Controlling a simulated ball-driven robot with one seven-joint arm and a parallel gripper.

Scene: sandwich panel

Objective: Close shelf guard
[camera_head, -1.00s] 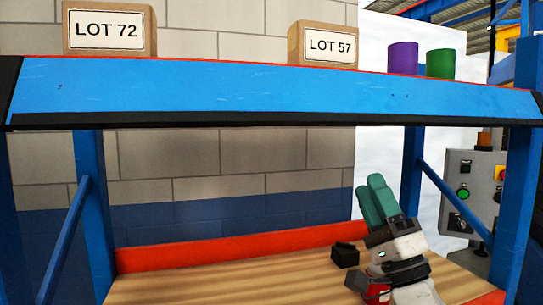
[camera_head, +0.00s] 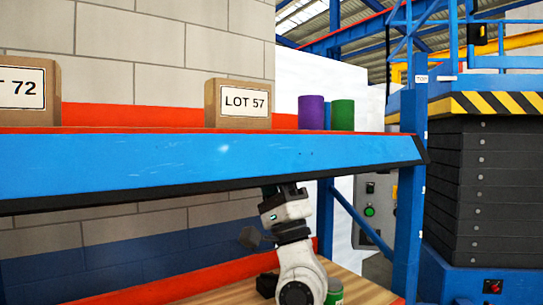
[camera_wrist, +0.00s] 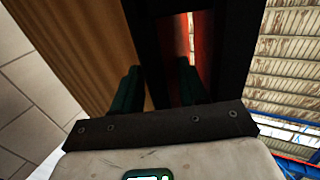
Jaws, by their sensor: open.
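The shelf guard appears to be the long blue panel (camera_head: 215,165) with a black lower edge along the front of the upper shelf. It stands slanted in the head view. My gripper is just below this edge, pointing up, with its fingertips hidden behind the panel in the head view. In the wrist view my gripper (camera_wrist: 158,85) is open, its two green fingers apart on either side of a dark bar (camera_wrist: 155,50). Wood shows left of the bar and a red strip to its right. I cannot tell whether the fingers touch the bar.
On the upper shelf stand a LOT 57 box (camera_head: 238,103), a LOT 72 box (camera_head: 28,95), a purple cylinder (camera_head: 311,112) and a green cylinder (camera_head: 342,114). A blue upright (camera_head: 409,230) stands right of my arm. A small black block (camera_head: 267,285) lies on the lower wooden shelf.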

